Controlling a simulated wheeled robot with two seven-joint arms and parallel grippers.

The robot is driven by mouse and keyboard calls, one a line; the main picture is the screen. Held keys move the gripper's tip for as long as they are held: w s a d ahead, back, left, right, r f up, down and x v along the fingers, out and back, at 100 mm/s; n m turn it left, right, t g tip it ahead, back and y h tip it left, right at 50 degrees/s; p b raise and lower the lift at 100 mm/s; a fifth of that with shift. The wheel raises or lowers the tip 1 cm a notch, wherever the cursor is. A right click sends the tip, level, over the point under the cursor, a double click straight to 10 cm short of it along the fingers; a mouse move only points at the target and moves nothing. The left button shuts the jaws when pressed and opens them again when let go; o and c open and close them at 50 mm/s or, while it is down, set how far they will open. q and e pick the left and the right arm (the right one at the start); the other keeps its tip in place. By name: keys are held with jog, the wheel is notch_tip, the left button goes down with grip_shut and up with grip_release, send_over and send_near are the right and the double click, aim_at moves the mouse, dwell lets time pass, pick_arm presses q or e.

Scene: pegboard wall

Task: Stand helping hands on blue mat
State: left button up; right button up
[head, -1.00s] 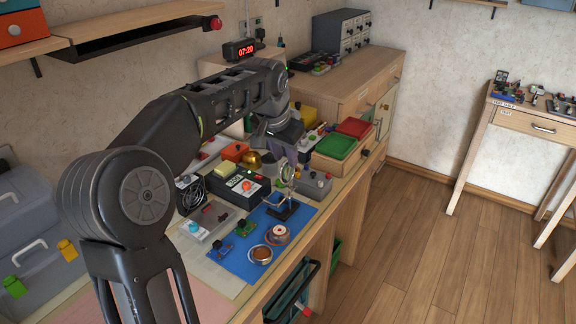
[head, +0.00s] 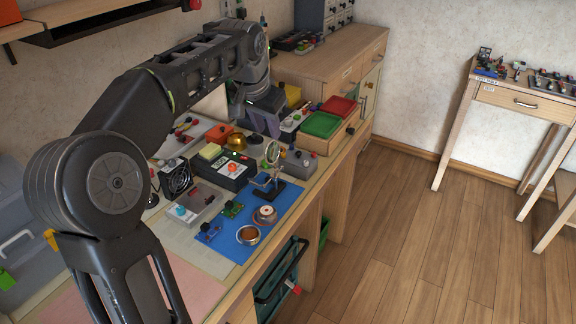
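The helping hands (head: 272,180) stand upright with their dark base on the upper right part of the blue mat (head: 229,247). Their round magnifier lens (head: 272,152) is at the top. My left gripper (head: 263,125) points down beyond and above the lens, apart from it as far as I can see. Its fingertips are dark and small against the clutter, and I cannot tell whether they are open. My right gripper is not in view.
A copper-coloured spool (head: 265,215), a small round tin (head: 248,235) and a green circuit board (head: 232,210) are on or by the mat. A black box (head: 228,172) stands left of the stand. Green (head: 321,125) and red (head: 338,108) trays lie beyond. The bench's front edge is close on the right.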

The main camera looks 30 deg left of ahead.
pick_arm(q)
jog(key=d+f+g+h, duration=0.1)
jog(key=d+f, duration=0.6)
jog(key=f, duration=0.4)
jog(key=d+f+h, duration=0.2)
jog(key=d+f, duration=0.5)
jog(key=f, duration=0.3)
jog(key=d+f+g+h, duration=0.1)
jog(key=d+f, duration=0.5)
jog(key=f, duration=0.5)
jog(key=s+d+f+h, duration=0.1)
jog(key=s+d+f, duration=0.8)
jog(key=s+f, duration=0.15)
jog(key=s+d+f+n, duration=0.1)
jog(key=s+d+f, duration=0.1)
jog(key=s, duration=0.5)
jog(key=s+d+f+g, duration=0.1)
jog(key=s+d+f, duration=0.2)
jog(key=s, duration=0.5)
jog(key=shift+s+f+n+g, duration=0.3)
jog(key=shift+f+n, duration=0.1)
jog(key=shift+f, duration=0.4)
